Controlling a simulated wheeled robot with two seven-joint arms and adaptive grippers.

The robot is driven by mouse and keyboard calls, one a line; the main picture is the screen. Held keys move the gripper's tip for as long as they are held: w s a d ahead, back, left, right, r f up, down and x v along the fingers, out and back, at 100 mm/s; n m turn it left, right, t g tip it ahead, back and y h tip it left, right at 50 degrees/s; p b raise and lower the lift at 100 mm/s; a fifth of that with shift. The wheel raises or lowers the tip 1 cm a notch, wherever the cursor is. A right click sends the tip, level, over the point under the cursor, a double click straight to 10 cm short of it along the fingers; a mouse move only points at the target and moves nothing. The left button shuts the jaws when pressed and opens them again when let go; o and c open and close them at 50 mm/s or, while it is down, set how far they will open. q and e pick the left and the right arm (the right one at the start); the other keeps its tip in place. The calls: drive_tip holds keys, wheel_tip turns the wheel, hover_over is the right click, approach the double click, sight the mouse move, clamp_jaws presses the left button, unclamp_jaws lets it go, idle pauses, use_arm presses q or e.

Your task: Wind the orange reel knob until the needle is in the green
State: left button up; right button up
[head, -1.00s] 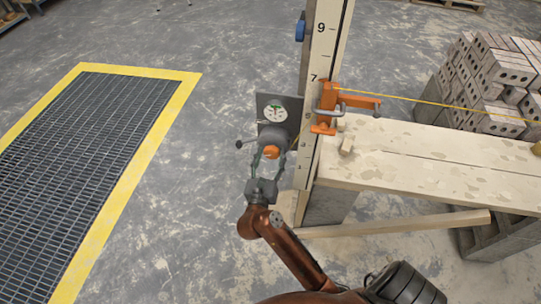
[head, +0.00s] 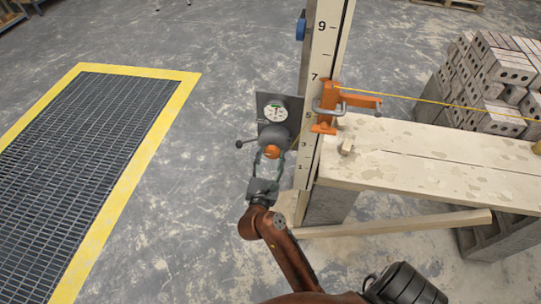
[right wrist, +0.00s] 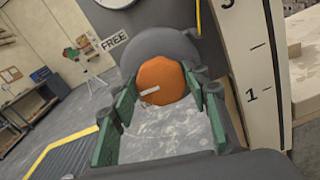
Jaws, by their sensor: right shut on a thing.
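The orange reel knob (head: 271,152) sticks out from the grey reel (head: 273,136) on the upright pole. In the right wrist view the knob (right wrist: 162,80) is round, with a short white mark. My right gripper (head: 270,160) is shut on it, its green fingers on either side of it. The round white gauge (head: 275,113) is on a grey plate above the reel, with green near its top; its needle is too small to read. In the right wrist view only the gauge's lower edge shows. My left gripper is not in view.
A lever with a dark ball end (head: 239,144) juts left of the reel; a FREE label (right wrist: 114,41) shows in the right wrist view. The numbered pole (head: 318,90) carries an orange clamp (head: 340,103). A plank bench (head: 430,150) stands right. Open floor lies left.

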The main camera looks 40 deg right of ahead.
drive_tip(key=o, duration=1.2)
drive_tip(key=shift+c, duration=0.2)
wheel_tip(320, 180, up, 10)
idle(0.3)
